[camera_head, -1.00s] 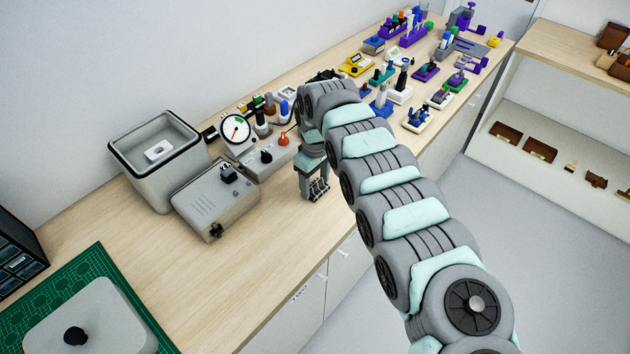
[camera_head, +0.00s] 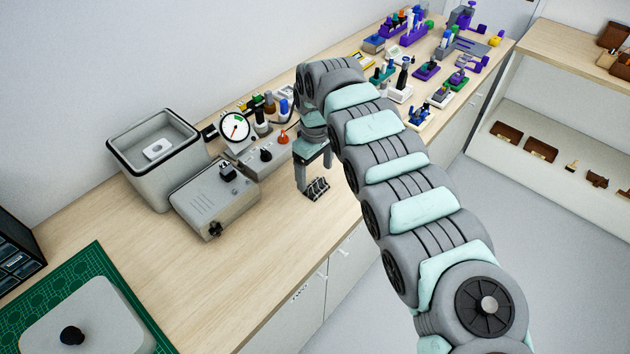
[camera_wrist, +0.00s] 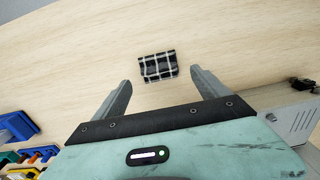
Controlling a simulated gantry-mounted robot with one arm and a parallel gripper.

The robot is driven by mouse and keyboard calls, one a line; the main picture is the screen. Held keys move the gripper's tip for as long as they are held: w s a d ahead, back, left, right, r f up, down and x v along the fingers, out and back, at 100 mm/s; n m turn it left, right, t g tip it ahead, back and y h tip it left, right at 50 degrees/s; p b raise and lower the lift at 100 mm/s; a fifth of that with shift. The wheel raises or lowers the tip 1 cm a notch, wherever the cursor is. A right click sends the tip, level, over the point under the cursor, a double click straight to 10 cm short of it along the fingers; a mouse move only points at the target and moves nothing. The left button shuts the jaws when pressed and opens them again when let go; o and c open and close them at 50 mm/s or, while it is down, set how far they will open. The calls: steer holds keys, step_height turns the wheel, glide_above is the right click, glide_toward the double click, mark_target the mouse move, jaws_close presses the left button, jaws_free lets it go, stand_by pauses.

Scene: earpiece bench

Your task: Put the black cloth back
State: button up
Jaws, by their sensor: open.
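The black cloth (camera_head: 318,189) has white check lines and lies as a small folded patch on the bare wooden bench, near its front edge. It also shows in the wrist view (camera_wrist: 157,67), just beyond the fingertips and roughly centred between them. My gripper (camera_head: 314,175) is open and empty above the cloth. In the wrist view its two fingers (camera_wrist: 162,80) stand wide apart, one to each side of the cloth, with a visible gap from it.
A grey box with a dial knob (camera_head: 266,154), a grey case (camera_head: 215,198) and a grey open bin (camera_head: 130,165) stand left of my gripper. Small coloured devices crowd the bench behind the arm. The bench front left of the cloth is clear around (camera_head: 255,270).

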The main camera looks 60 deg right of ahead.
mark_target(315, 181)
step_height(315, 181, up, 8)
steer(key=b, duration=0.1)
steer(key=shift+b, duration=0.4)
